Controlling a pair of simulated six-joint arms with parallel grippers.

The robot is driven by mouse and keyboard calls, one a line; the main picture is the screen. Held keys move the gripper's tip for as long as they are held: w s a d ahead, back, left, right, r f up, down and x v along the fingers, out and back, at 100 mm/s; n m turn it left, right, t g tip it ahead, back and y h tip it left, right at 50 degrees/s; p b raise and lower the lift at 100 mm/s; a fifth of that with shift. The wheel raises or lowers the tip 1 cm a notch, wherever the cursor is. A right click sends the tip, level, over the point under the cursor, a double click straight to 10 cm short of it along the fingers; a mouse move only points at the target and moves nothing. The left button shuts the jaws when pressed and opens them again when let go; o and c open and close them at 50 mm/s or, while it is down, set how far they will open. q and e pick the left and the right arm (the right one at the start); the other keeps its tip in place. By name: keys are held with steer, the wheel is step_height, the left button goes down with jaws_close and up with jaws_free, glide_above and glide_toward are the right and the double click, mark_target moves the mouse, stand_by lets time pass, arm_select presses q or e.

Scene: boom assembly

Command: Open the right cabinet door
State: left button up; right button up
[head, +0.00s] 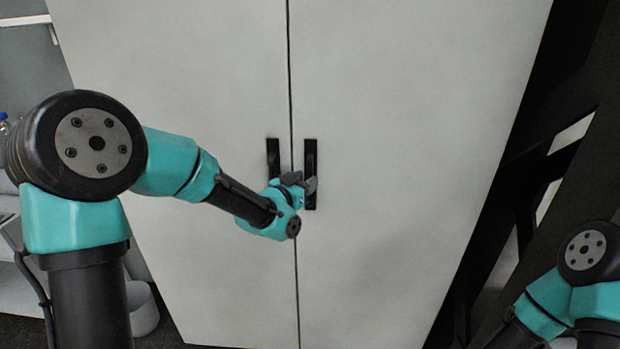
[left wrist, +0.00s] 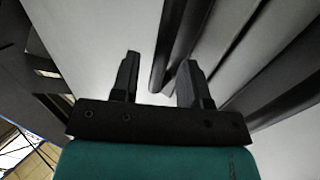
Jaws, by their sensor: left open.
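The tall pale cabinet has a left door (head: 190,90) and a right door (head: 410,110), which meet at a thin dark seam and look closed. The right door's black upright handle (head: 310,160) is just right of the seam. The left door's handle (head: 273,157) is just left of it. My left gripper (head: 302,184) is open at the lower part of the right handle and hides some of it. In the left wrist view, a dark bar (left wrist: 178,45) shows between the two fingertips (left wrist: 160,65), nearer the right finger. I cannot tell whether it touches. My right gripper is out of view.
A dark frame (head: 550,130) with slanted bars stands right of the cabinet. Shelving (head: 25,60) and a pale round bin (head: 143,308) are at the left. The door fronts are clear apart from my left arm.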

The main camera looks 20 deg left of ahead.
arm_select(q)
steer(key=shift+x, duration=1.25)
steer(key=shift+c, duration=0.4)
jaws_close()
